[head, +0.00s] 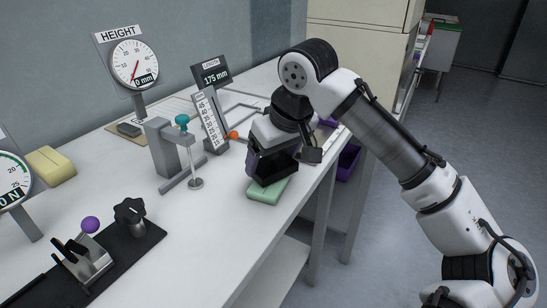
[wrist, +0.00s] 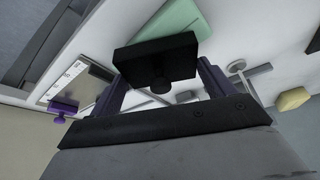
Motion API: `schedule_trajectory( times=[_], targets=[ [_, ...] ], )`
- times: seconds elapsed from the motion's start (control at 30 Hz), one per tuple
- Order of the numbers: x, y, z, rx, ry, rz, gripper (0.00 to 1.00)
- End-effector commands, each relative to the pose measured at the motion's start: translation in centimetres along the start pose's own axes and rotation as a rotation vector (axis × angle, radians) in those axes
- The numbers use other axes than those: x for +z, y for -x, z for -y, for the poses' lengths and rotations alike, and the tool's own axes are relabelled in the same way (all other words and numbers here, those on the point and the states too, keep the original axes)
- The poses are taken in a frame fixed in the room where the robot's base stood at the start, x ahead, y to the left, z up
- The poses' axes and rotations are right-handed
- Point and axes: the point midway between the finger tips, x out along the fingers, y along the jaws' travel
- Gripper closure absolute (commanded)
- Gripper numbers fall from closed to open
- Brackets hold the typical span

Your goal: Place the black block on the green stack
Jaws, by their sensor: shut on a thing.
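The black block (head: 275,172) is held by my gripper near the table's right edge. In the wrist view the black block (wrist: 155,58) is a dark bar with a short knob, between the two purple fingers of my gripper (wrist: 160,85). The green stack (head: 267,191) is a pale green slab on the white table, directly below the block in the head view. The green stack (wrist: 172,22) also shows past the block in the wrist view, partly covered by it. I cannot tell whether block and stack touch. The gripper's fingertips are mostly hidden in the head view.
A grey gauge stand with a teal knob (head: 182,120) stands left of the stack. A length display (head: 211,75) and a height dial (head: 133,65) stand behind. A clamp with a purple knob (head: 90,224) is at front left. The table between clamp and stack is clear.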

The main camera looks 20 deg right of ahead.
Motion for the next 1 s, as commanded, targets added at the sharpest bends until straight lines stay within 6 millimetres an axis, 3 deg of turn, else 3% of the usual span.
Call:
schedule_trajectory(
  times=[0.37,0.4,0.53,0.83,1.0],
  targets=[
    [0.1,-0.3,0.0,0.0,0.001,-0.004,0.71],
    [0.2,-0.4,0.0,-0.001,0.001,-0.001,0.16],
    [0.1,-0.4,0.0,0.0,0.001,-0.001,0.0],
    [0.0,0.0,0.0,0.002,0.0,-0.001,0.0],
    [-0.1,2.5,0.0,-0.001,0.002,-0.003,0.0]
  ],
)
